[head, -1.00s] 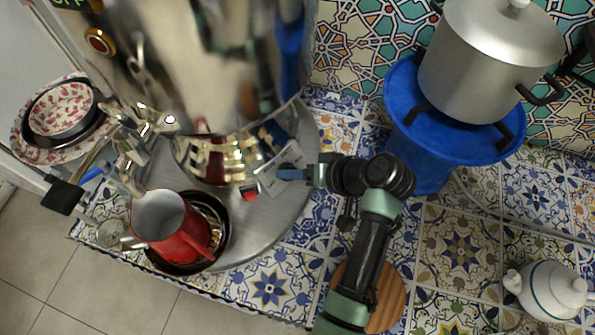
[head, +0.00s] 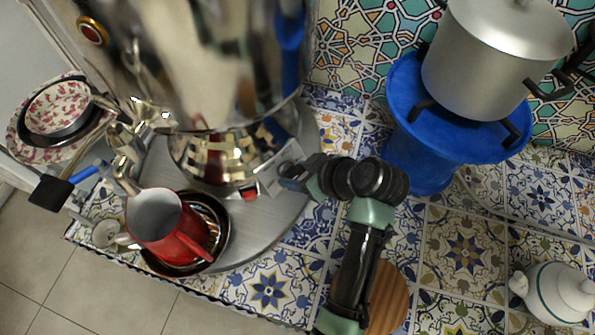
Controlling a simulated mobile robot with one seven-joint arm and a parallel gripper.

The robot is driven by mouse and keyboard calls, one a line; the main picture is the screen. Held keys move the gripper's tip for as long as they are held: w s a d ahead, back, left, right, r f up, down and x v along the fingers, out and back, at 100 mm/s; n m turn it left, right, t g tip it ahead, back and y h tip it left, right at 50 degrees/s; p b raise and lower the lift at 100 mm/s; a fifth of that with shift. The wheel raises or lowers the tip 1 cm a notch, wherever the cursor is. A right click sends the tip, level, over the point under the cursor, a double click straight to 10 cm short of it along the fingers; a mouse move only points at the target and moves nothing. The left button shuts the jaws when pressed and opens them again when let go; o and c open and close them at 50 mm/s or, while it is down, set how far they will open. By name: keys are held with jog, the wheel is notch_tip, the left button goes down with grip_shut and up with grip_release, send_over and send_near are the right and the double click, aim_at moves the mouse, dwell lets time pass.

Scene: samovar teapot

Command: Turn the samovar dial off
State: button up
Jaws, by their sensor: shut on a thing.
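The shiny metal samovar (head: 185,70) fills the upper left of the head view. Its narrower reflective base (head: 225,158) stands on a grey metal tray (head: 283,215). My gripper (head: 290,178) comes in from the right and is at this panel, shut on the samovar dial. The dial itself is hidden by the gripper, so its setting cannot be seen.
A red mug (head: 160,222) sits in a dark bowl left of the gripper. A patterned bowl (head: 60,108) is at far left. A blue stand (head: 405,100) holds a metal pot (head: 480,60). A white teapot (head: 555,290) is at lower right.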

dwell(0.6)
jog(key=o, duration=1.4)
jog(key=shift+c, duration=0.2)
jog(key=shift+r, duration=0.15)
jog(key=v, duration=1.3)
jog(key=shift+p, duration=0.45)
